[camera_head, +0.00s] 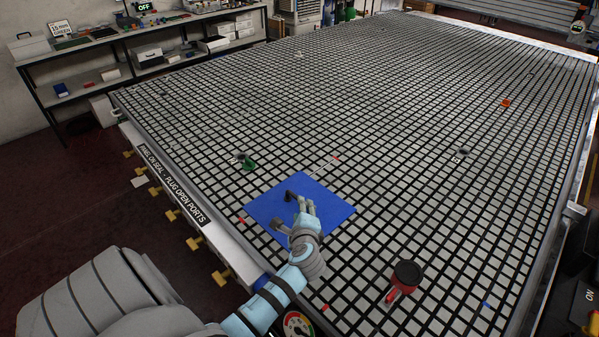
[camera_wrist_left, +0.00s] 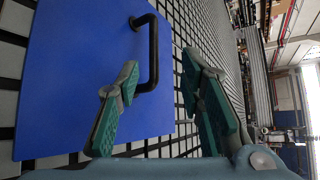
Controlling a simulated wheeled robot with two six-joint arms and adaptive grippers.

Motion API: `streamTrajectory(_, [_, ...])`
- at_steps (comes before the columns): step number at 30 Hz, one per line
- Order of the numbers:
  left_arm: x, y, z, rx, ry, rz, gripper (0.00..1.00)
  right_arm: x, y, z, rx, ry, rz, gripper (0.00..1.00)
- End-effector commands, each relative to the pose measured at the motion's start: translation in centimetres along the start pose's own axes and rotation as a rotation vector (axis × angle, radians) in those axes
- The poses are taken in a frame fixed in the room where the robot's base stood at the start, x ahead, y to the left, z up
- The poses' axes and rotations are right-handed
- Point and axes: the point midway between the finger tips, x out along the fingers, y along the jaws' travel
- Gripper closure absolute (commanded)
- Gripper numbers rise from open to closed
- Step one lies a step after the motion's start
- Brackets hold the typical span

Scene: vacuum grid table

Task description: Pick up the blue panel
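The blue panel (camera_head: 333,207) lies flat on the gridded table near its front left edge. It also fills the left of the left wrist view (camera_wrist_left: 75,70). A black U-shaped handle (camera_wrist_left: 153,45) stands up from the panel. My left gripper (camera_head: 304,205) is over the panel, close to the handle. In the left wrist view its two fingers (camera_wrist_left: 160,78) are open, and the handle bar appears between the fingertips. Whether either finger touches the handle cannot be told. My right gripper is not in view.
A red fixture with a dark round top (camera_head: 405,277) stands right of my left arm. A green fitting (camera_head: 247,162) is beyond the panel, and an orange piece (camera_head: 505,103) lies farther right. Small red pieces lie near the panel. Most of the grid table (camera_head: 400,130) is clear.

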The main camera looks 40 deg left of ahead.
Motion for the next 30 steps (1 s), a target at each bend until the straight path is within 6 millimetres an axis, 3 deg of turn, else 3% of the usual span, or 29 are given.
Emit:
streamTrajectory(12, [7.2, 1.1, -0.3, -0.003, -0.001, 0.002, 0.65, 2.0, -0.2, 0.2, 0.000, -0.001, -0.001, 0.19])
streamTrajectory(20, [7.8, 0.9, -0.2, -0.005, 0.002, 0.002, 0.65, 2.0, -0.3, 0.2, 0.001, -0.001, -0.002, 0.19])
streamTrajectory(27, [7.8, 0.9, -0.2, -0.005, 0.002, 0.002, 1.00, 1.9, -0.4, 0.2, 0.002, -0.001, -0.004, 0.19])
streamTrajectory(30, [7.8, 0.9, -0.2, -0.005, 0.002, 0.002, 1.00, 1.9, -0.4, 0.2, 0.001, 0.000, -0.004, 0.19])
